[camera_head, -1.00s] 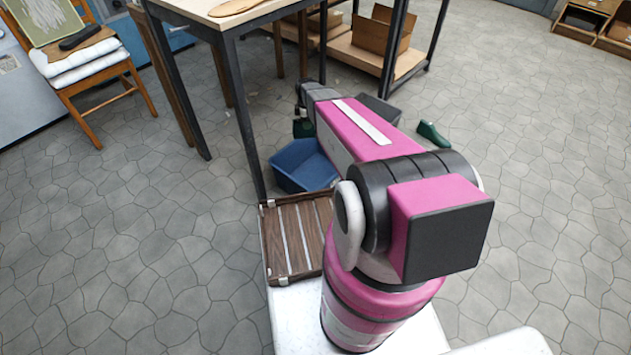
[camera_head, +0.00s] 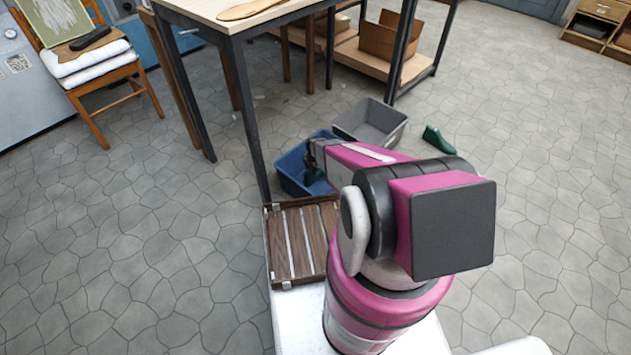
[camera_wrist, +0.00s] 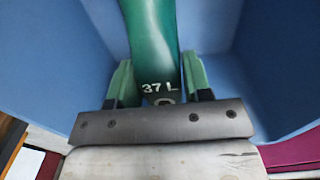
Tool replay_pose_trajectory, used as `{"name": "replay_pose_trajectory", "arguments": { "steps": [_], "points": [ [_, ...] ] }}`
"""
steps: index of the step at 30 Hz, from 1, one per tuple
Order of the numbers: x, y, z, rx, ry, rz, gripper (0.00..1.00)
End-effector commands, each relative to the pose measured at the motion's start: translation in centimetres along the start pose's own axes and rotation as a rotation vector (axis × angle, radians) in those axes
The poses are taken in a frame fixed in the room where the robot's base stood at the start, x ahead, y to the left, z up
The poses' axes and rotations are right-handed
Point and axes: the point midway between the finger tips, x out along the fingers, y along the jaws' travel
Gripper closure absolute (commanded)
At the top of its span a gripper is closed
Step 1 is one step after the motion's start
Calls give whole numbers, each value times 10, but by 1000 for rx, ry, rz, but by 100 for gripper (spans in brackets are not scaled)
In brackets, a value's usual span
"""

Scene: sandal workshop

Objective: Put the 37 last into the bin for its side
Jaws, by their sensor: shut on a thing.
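My gripper (camera_wrist: 160,85) is shut on a green last (camera_wrist: 152,35) marked "37 L" in white. In the wrist view the last points away from me between the two green-padded fingers, with blue bin walls around it. In the head view my gripper (camera_head: 314,172) and the dark green last are over or inside the blue bin (camera_head: 291,179), partly hidden by my arm. I cannot tell whether the last touches the bin floor. A grey bin (camera_head: 372,124) stands just behind and to the right of the blue one.
Another green last (camera_head: 438,140) lies on the stone floor right of the grey bin. A dark slatted wooden tray (camera_head: 290,240) sits at the front of my base. A table with black legs (camera_head: 245,115) stands close left of the blue bin. The floor at right is open.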

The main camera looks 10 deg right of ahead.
Motion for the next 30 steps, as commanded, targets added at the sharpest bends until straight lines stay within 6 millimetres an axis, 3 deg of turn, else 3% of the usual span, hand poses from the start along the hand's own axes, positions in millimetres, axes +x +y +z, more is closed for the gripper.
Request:
{"name": "replay_pose_trajectory", "arguments": {
  "steps": [3,16,29,30],
  "points": [
    [24,1,1,1,0,0,78],
    [70,-1,1,2,0,0,78],
    [75,-2,0,2,0,0,78],
    [75,-2,0,2,0,0,45]
  ]
}}
